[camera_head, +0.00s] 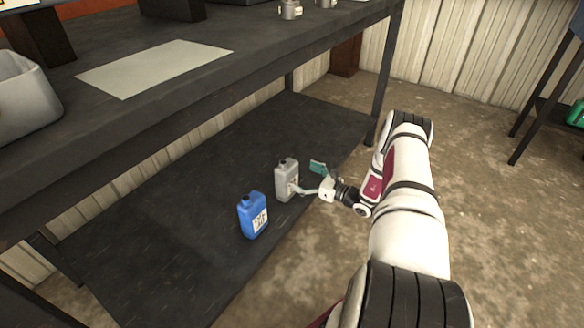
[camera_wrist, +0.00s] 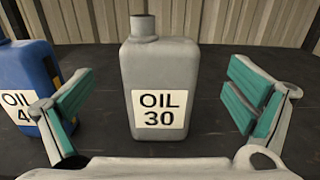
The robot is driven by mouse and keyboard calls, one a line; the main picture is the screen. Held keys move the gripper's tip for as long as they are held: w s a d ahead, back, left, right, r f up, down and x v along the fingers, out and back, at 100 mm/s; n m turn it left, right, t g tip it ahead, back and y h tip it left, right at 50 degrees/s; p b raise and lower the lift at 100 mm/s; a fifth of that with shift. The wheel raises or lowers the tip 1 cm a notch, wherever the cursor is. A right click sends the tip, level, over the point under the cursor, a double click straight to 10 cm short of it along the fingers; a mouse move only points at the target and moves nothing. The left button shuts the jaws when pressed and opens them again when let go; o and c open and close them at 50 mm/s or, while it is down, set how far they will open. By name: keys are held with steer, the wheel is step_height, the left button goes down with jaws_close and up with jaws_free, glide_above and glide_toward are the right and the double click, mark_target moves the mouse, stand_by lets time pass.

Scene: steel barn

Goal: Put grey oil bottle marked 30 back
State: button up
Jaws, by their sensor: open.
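The grey oil bottle marked 30 (camera_head: 286,179) stands upright on the dark lower shelf (camera_head: 190,215) of the workbench. In the wrist view the grey bottle (camera_wrist: 160,85) is centred, with its "OIL 30" label facing me. My gripper (camera_head: 306,180) is beside the bottle on its right in the head view. In the wrist view my gripper (camera_wrist: 158,105) is open, one teal pad on each side of the bottle, with gaps between the pads and the bottle. Nothing of the bottle's front is hidden in the wrist view.
A blue oil bottle (camera_head: 253,215) stands on the same shelf, just left of the grey one; it shows partly behind my left finger in the wrist view (camera_wrist: 25,70). The bench top (camera_head: 150,115) overhangs the shelf, with a grey sheet (camera_head: 155,67) and a grey bin (camera_head: 25,98).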

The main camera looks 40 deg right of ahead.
steer(key=p+v, duration=0.1)
steer(key=v, duration=0.4)
steer(key=shift+s, duration=0.1)
steer(key=shift+s+d, duration=0.1)
stand_by(0.4)
